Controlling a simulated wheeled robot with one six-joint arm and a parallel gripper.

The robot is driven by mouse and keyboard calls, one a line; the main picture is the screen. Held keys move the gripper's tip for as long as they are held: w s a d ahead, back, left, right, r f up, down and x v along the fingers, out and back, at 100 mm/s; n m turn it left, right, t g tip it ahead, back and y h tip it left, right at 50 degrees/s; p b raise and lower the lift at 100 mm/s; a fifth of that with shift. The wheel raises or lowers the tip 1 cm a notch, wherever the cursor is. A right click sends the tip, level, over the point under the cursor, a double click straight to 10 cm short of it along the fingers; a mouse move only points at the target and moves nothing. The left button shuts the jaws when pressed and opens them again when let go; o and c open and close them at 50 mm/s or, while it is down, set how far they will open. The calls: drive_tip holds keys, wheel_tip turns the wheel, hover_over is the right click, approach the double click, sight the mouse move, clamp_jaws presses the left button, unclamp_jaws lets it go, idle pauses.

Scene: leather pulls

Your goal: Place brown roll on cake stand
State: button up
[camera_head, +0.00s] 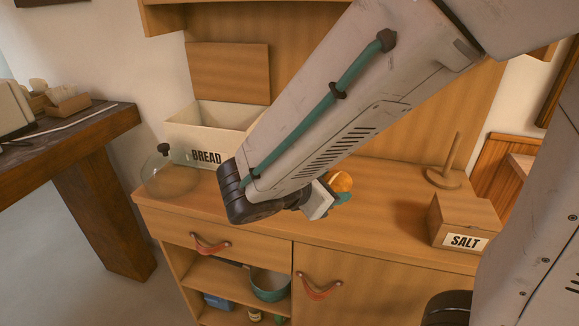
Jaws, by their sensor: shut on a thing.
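A round orange-brown roll (341,181) shows just beyond my gripper (338,200), above the wooden counter. My gripper's teal finger is against it and the jaws are shut on it, though the wrist hides much of the grip. A clear glass dome (170,178) with a dark knob stands at the left end of the counter, well to the left of my gripper. I cannot tell whether a cake stand is under the dome; no other cake stand is plain to see. My arm hides part of the counter.
A white bread box (196,126) with its wooden lid raised stands at the back left, beside the dome. A salt box (464,222) and a wooden upright holder (447,170) stand at the right. The counter (385,220) between my gripper and the salt box is clear.

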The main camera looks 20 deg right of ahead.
drive_tip(key=w, duration=0.5)
drive_tip(key=w+a+f, duration=0.1)
drive_tip(key=w, duration=0.4)
drive_tip(key=w+a, duration=0.1)
drive_tip(key=w, duration=0.3)
drive_tip(key=shift+w+a+f, duration=0.15)
drive_tip(key=shift+w+f, duration=0.1)
drive_tip(key=shift+w, duration=0.3)
drive_tip(key=shift+f, duration=1.75)
drive_tip(key=shift+f, duration=0.15)
drive_tip(key=o, duration=1)
drive_tip(key=shift+c, duration=0.2)
